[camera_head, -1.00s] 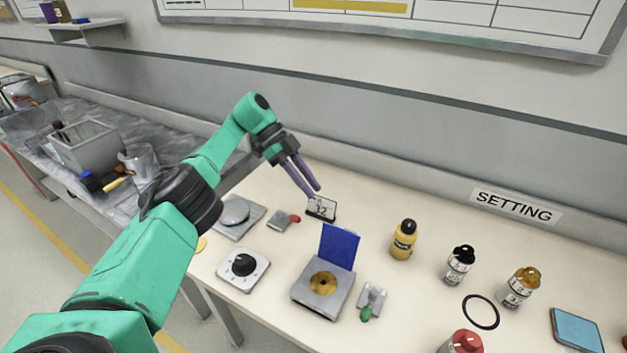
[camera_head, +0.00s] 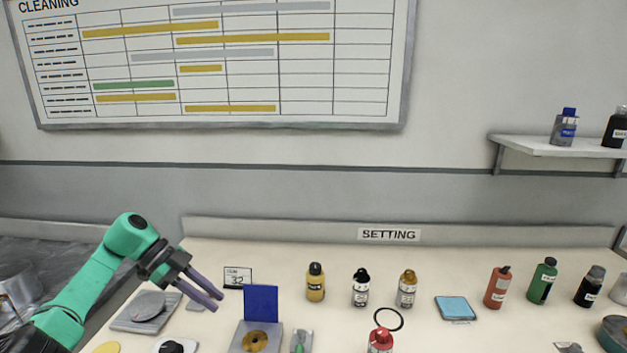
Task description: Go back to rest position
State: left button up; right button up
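My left gripper (camera_head: 207,293) comes in from the lower left on its green arm. Its two dark purple fingers point right and down, slightly apart with a gap between them, and nothing shows between them. It hovers above the left part of the cream table (camera_head: 455,262), just left of the small card marked 32 (camera_head: 238,277). My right gripper is not in view.
A blue-lidded box (camera_head: 261,303) stands right of my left gripper. A round-topped scale (camera_head: 147,306) lies below it. Several bottles, including a yellow one (camera_head: 315,283) and a green one (camera_head: 541,281), line the table. A wall shelf (camera_head: 550,148) is at right.

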pick_arm(q)
jog(key=w+d+n+t+h, duration=0.2)
jog(key=w+d+t, duration=0.2)
jog(key=d+t, duration=0.4)
jog(key=w+d+n+t+h, duration=0.15)
jog(key=w+d+t, duration=0.35)
jog(key=d, duration=0.6)
jog(key=s+a+f+n+y, duration=0.3)
jog(key=a+f+n+y, duration=0.1)
jog(key=a, duration=0.1)
jog(key=s+a+f+n+y, duration=0.4)
jog(key=a, duration=0.1)
jog(key=s+a+f+n+y, duration=0.4)
jog(key=a+n, duration=0.1)
jog(key=shift+s+a+y, duration=0.15)
jog(key=shift+y, duration=0.1)
jog(key=s+a+f+g, duration=0.2)
jog(key=s+f+g, duration=0.2)
jog(key=s, duration=0.7)
jog(key=s+a+f+g, duration=0.2)
jog(key=s+f+g, duration=0.15)
jog(key=s, duration=0.75)
notch_tip(320, 180, down, 24)
jog(key=s+g, duration=0.3)
jog(key=s+a+f, duration=0.3)
jog(key=s+f, duration=1)
jog(key=s, duration=0.3)
jog(key=shift+a+g, duration=0.15)
jog(key=shift+g, duration=0.2)
